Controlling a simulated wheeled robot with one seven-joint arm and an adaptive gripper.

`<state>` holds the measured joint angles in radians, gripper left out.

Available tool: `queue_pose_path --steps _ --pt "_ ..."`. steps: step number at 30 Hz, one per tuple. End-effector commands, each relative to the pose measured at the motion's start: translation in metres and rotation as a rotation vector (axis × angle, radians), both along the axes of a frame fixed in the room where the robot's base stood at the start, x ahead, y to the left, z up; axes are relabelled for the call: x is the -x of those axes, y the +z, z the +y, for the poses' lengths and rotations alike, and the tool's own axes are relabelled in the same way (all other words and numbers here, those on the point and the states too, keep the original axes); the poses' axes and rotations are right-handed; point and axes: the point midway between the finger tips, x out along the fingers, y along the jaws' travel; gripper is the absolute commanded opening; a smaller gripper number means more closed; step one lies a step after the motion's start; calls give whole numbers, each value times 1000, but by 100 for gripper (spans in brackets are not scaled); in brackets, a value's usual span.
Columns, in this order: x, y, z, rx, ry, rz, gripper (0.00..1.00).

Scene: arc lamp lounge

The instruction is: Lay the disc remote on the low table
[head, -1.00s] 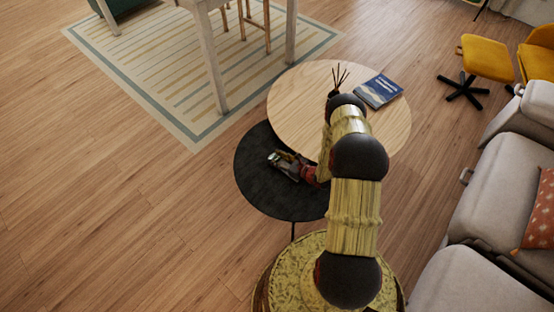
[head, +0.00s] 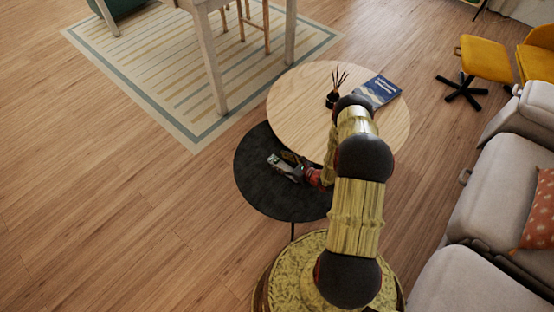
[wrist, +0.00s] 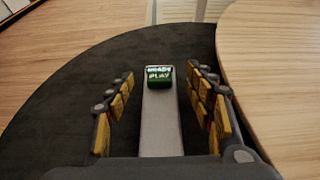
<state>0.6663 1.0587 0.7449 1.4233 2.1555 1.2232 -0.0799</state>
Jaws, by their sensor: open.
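The disc remote (wrist: 161,120) is a long grey bar with a small lit green display reading "READY PLAY" at its far end. In the wrist view it lies lengthwise between the fingers, over the black round low table (wrist: 70,105). It appears to rest on the black top, though its underside is hidden. My gripper (wrist: 160,85) is open, with yellow-padded fingers on both sides of the remote and a gap on each side. In the head view my gripper (head: 284,164) is low over the black table (head: 262,195), and the remote is hard to separate from it.
A taller round wooden table (head: 300,100) overlaps the black one and bears a dark reed diffuser (head: 332,99) and a blue book (head: 378,91). A grey sofa (head: 500,200) stands at right. Open wooden floor lies at left.

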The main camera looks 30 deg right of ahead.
Motion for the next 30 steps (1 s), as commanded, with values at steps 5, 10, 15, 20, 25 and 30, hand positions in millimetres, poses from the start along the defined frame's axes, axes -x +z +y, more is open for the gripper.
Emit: queue_pose_path --steps 5,10,15,20,25,30 --pt "34 19 -14 -2 -5 1 54" --pt "60 30 -23 -1 -4 -1 54" --pt "76 35 -28 -2 -2 1 54" --pt "70 54 -26 18 45 -17 54" --pt "37 129 -1 101 259 -82 54" --pt "18 225 48 231 554 -153 54"
